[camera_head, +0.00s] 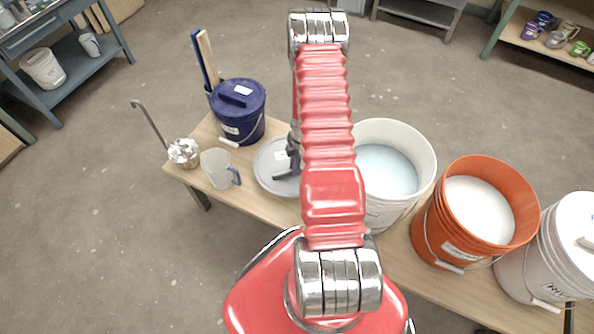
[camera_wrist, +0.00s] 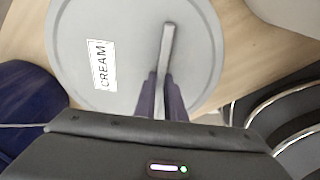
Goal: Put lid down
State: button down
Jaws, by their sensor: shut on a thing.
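The light grey round lid (camera_head: 268,170) is over the wooden table between the blue bucket and the white open bucket (camera_head: 396,150). In the wrist view the lid (camera_wrist: 70,35) shows a CREAM label and a straight bar handle (camera_wrist: 167,45). My gripper (camera_wrist: 161,95) is shut on the handle; in the head view my gripper (camera_head: 290,165) is partly hidden by my red arm, which also covers the lid's right side. The lid looks about flat. I cannot tell whether it touches the table top.
The table (camera_head: 390,262) also bears a lidded blue bucket (camera_head: 238,115), a grey-white jug (camera_head: 217,168), a small container of white pieces (camera_head: 184,153), an orange bucket (camera_head: 445,225) with white content, and a white lidded bucket (camera_head: 545,255). Bare table around the lid is narrow.

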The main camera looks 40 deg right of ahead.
jog(key=shift+f, duration=1.8)
jog(key=c, duration=1.8)
grip_release()
jog(key=r, duration=0.4)
jog(key=d+r, duration=0.1)
jog(key=r, duration=0.7)
jog(key=shift+s+d, duration=0.3)
jog(key=shift+s, duration=0.1)
